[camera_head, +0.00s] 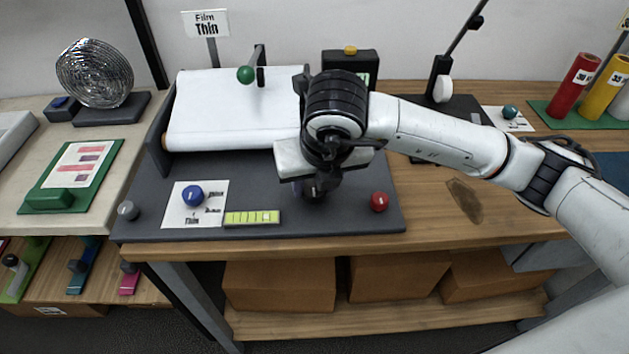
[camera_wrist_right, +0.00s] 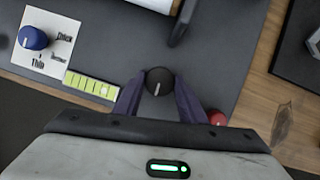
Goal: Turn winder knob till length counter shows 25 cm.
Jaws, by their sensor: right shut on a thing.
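The black winder knob (camera_wrist_right: 158,82) with a white pointer line sits between the fingers of my right gripper (camera_wrist_right: 158,95) in the right wrist view. The gripper is shut on it, with one purple finger on each side. In the head view my right gripper (camera_head: 312,190) points down at the front of the dark machine base (camera_head: 150,228) and mostly hides the knob. A black box (camera_head: 338,62) with a yellow button and a partly hidden green display stands at the back; I cannot read any length on it. My left gripper is not in view.
A yellow-green strip (camera_head: 252,217) with a pale marker, a blue knob (camera_head: 193,195) on a white label, and a red button (camera_head: 379,201) lie near the knob. A white film roll (camera_head: 225,110) and a green-ended lever (camera_head: 246,74) are behind. Bare wooden bench lies right.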

